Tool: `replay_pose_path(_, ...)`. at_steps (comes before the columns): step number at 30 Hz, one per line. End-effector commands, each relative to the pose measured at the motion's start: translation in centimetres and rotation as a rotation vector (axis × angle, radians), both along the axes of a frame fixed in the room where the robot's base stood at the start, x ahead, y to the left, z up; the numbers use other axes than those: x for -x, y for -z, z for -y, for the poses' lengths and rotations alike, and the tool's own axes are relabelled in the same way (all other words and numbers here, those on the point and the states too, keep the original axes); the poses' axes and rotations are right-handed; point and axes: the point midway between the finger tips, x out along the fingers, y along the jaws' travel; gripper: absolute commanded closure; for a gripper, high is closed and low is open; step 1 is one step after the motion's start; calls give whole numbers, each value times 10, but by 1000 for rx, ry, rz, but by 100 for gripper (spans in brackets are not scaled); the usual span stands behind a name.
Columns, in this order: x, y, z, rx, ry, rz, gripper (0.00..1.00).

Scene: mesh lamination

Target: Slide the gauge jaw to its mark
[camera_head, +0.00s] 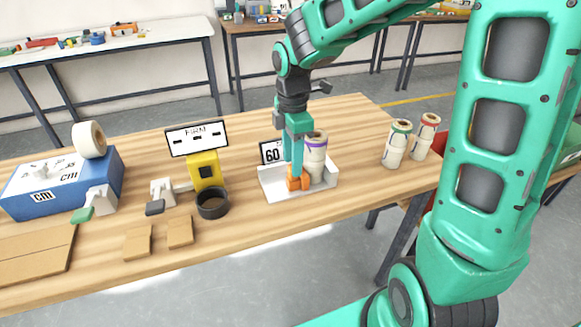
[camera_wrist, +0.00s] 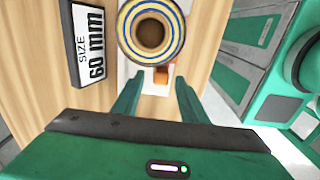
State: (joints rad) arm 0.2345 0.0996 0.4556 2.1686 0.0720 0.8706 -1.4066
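The gauge is a white tray (camera_head: 277,191) on the wooden table, beside a "SIZE 60 mm" sign (camera_head: 271,152); the sign also shows in the wrist view (camera_wrist: 88,45). An orange jaw (camera_head: 296,184) is at the tray's front; a small part of it shows in the wrist view (camera_wrist: 161,75). A cream roll with a purple band (camera_head: 315,158) stands upright in the tray behind the jaw; its round top shows in the wrist view (camera_wrist: 127,36). My gripper (camera_wrist: 159,88) points down at the jaw, its fingers apart with the orange between and beyond the tips. I cannot tell whether they touch it.
Two rolls, green-banded (camera_head: 396,145) and red-banded (camera_head: 425,137), stand at the right. A yellow device with a "FIRM" sign (camera_head: 197,138), a black ring (camera_head: 212,203), a blue box (camera_head: 60,186) and flat brown pieces (camera_head: 180,232) occupy the left.

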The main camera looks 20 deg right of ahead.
Motion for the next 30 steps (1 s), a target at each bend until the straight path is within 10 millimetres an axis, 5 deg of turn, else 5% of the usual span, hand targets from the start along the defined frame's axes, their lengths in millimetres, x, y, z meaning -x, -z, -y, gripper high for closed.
replay_pose_path(6,0,25,0,0,-1,-1,61)
replay_pose_path(18,0,32,0,0,0,1,61)
replay_pose_path(23,0,32,0,0,0,1,97)
replay_pose_path(30,-1,32,0,0,3,3,100)
